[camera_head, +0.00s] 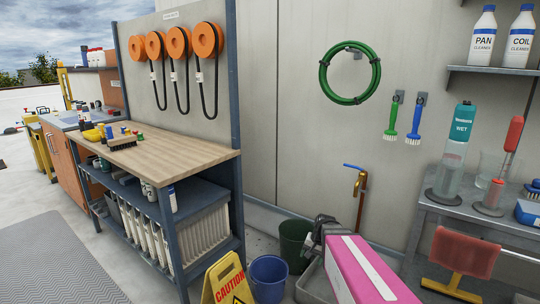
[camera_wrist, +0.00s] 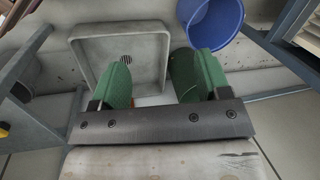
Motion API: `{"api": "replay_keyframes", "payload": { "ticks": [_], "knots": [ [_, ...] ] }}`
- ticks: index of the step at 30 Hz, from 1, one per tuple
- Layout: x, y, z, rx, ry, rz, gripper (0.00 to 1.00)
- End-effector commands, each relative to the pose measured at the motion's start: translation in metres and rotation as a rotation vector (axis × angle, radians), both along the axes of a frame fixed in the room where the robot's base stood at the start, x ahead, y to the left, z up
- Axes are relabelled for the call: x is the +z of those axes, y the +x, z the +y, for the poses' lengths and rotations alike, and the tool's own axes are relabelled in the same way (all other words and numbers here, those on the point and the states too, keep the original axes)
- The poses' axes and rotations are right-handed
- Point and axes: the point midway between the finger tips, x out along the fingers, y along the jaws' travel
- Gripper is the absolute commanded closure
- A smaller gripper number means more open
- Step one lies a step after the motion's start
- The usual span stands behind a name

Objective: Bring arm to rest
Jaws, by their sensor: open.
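My gripper (camera_wrist: 163,76) shows in the wrist view with its two green fingers apart and nothing between them. It points down over a grey square basin (camera_wrist: 88,60) with a round drain. In the head view my gripper (camera_head: 322,232) is a dark shape at the end of my pink arm, low in the picture near the wall. Its fingers are not clear there. It is in front of the basin area and to the right of a dark green bucket (camera_head: 293,246).
A blue bucket (camera_head: 268,278) and a yellow caution sign (camera_head: 227,282) stand left of my arm. A copper tap (camera_head: 359,182) is on the wall behind. A wooden-topped workbench (camera_head: 170,148) is left, a grey table (camera_head: 470,222) right. Grey floor left of the bench is open.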

Motion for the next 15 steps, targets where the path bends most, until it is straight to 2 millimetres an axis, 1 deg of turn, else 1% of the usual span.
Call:
{"api": "replay_keyframes", "payload": {
  "ticks": [1,3,6,9,15],
  "knots": [
    [0.013,-0.036,-0.002,0.094,-0.063,-0.004,0.30],
    [0.022,-0.059,-0.006,0.206,-0.137,-0.003,0.30],
    [0.031,-0.079,-0.012,0.314,-0.208,0.001,0.30],
    [0.035,-0.087,-0.015,0.364,-0.241,0.005,0.30],
    [0.034,-0.087,-0.016,0.376,-0.248,0.007,0.30]
  ]
}}
